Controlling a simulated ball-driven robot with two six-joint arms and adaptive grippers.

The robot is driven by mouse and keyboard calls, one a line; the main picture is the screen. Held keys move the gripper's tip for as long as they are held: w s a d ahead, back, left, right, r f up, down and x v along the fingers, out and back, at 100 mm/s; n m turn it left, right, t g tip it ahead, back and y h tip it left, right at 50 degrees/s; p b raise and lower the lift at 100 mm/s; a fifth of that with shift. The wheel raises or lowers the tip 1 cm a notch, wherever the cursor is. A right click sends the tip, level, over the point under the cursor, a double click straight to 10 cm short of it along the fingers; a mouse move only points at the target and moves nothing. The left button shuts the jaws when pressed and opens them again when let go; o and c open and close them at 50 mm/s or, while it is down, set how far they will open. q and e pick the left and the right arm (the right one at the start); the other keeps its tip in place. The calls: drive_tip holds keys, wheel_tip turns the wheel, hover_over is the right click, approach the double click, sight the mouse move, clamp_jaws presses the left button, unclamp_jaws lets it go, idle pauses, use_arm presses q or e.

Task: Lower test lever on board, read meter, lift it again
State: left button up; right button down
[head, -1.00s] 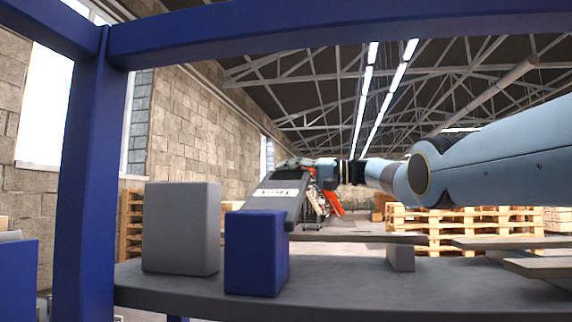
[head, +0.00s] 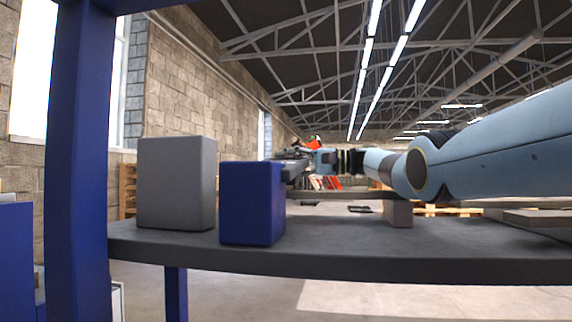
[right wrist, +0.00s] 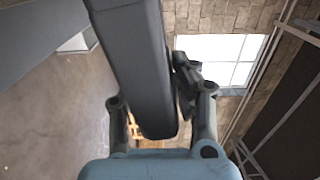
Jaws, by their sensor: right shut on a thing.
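My right gripper (head: 297,158) reaches in from the right in the head view, above the grey shelf and behind the blue block. In the right wrist view the gripper (right wrist: 155,105) is shut on a dark grey bar (right wrist: 135,60) with rounded edges, which runs from the top of the picture down between the fingers. I cannot tell whether this bar is the test lever. No meter face is readable, and the board is not clearly seen. My left gripper is not in view.
A blue block (head: 252,205) and a grey block (head: 177,185) stand on the shelf (head: 340,255), left of my arm. A blue post (head: 75,160) rises at the left. A smaller pale block (head: 398,213) stands farther back. The shelf's front middle is clear.

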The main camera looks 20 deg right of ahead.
drive_tip(key=c, duration=1.1)
unclamp_jaws()
drive_tip(key=shift+r, duration=0.2)
